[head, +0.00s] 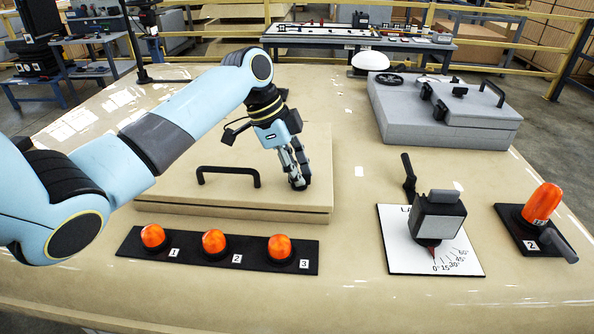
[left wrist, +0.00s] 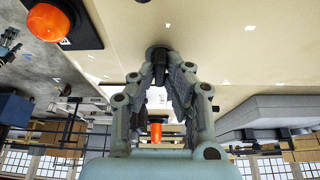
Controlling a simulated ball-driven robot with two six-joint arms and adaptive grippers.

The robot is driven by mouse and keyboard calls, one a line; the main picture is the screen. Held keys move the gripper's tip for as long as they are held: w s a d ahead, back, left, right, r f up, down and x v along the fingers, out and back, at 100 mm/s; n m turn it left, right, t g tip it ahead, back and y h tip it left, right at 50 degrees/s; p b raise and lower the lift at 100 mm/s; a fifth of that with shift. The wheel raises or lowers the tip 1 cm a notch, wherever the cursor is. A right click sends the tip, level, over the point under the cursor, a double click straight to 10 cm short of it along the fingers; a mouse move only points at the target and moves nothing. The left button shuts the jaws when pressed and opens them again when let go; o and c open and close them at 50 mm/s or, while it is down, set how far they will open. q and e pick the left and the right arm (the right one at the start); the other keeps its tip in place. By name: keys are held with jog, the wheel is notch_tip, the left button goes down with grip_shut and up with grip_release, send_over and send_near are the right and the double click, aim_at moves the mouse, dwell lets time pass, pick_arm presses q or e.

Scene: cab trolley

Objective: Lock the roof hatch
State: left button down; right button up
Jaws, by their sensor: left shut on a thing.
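The roof hatch (head: 225,198) is a beige raised panel with a black bar handle (head: 228,171). Its lid lies flat, with a thin seam along the front edge. My left gripper (head: 298,184) points down over the hatch's right part. Its fingers are shut on a small dark turn latch, which the fingers mostly hide in the head view. In the left wrist view the dark latch (left wrist: 160,66) shows between the fingertips, with a dark round base behind it. Which way the latch is turned is hard to tell. My right gripper is not in view.
In front of the hatch is a black strip with three orange lamps (head: 214,243). To the right are a dark device on a white angle-scale plate (head: 400,255) and another orange lamp (head: 541,204). A grey box (head: 450,122) with a handwheel stands at the back right.

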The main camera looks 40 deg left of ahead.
pick_arm(q)
jog(key=m+g, duration=0.1)
jog(key=m, duration=0.1)
jog(key=m+b, duration=0.1)
jog(key=m, duration=0.1)
jog(key=shift+w+m+g+h, duration=0.1)
jog(key=shift+m+g+h, duration=0.3)
jog(key=m+g+b, duration=0.1)
jog(key=m, duration=0.2)
jog(key=shift+w+m+b, duration=0.1)
jog(key=shift+m+b, duration=0.2)
jog(key=shift+d+m+g, duration=0.1)
jog(key=shift+m+g, duration=0.5)
jog(key=shift+m, duration=0.3)
jog(key=shift+r+m+g+y, duration=0.1)
jog(key=shift+m+g+y, duration=0.2)
jog(key=shift+m, duration=0.6)
jog(key=shift+m+p, duration=0.4)
jog(key=shift+m, duration=0.5)
jog(key=shift+w+m+g+y+p, duration=0.1)
jog(key=shift+m+g+y+p, duration=0.7)
jog(key=shift+m, duration=1)
